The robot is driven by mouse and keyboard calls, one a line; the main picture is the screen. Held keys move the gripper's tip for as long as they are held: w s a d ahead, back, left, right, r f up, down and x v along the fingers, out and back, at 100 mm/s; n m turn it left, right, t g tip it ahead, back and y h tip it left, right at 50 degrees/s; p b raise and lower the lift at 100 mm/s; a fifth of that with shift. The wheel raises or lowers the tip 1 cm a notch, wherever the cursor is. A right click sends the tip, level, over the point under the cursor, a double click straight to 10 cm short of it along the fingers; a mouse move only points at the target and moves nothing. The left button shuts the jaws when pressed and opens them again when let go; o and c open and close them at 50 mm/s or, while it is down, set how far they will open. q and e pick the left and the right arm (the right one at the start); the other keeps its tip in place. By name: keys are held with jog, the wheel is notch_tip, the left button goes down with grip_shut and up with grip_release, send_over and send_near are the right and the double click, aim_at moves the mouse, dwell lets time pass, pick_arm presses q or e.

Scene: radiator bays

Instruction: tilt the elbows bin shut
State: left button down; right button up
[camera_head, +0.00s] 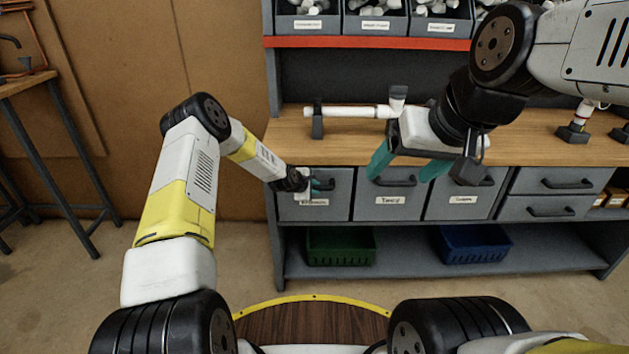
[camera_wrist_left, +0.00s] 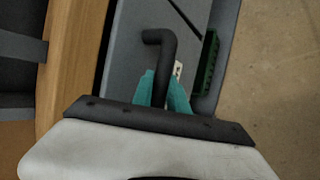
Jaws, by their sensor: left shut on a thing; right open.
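The elbows bin (camera_head: 290,208) is the leftmost grey bin front under the bench top, its label partly hidden by my gripper. Its front looks roughly in line with the bin beside it; I cannot tell a small tilt. My left gripper (camera_head: 316,185) is at this front, shut on its black bar handle. In the left wrist view the teal fingertips (camera_wrist_left: 165,92) close around the dark handle (camera_wrist_left: 160,50), with the grey bin front (camera_wrist_left: 128,65) behind. My right gripper (camera_head: 408,166) is open and empty, its teal fingers spread before the middle bin.
Two more grey bins, the middle bin (camera_head: 390,209) and the right bin (camera_head: 462,209), stand beside it, then two drawers (camera_head: 560,182). White pipe (camera_head: 350,112) rests on a stand on the bench top (camera_head: 290,125). Green (camera_head: 340,247) and blue (camera_head: 473,245) crates sit on the lower shelf.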

pick_arm(q)
jog(key=shift+w+r, duration=0.2)
jog(key=shift+w, duration=0.35)
jog(key=shift+w+r, duration=0.15)
jog(key=shift+w, duration=0.35)
jog(key=shift+w+a+r, duration=0.1)
jog(key=shift+w+r, duration=0.05)
jog(key=c, duration=1.6)
grip_release()
jog(key=shift+o, duration=0.2)
jog(key=v, duration=0.7)
jog(key=shift+s, duration=0.4)
jog(key=shift+a+r, duration=0.1)
jog(key=shift+r, duration=0.1)
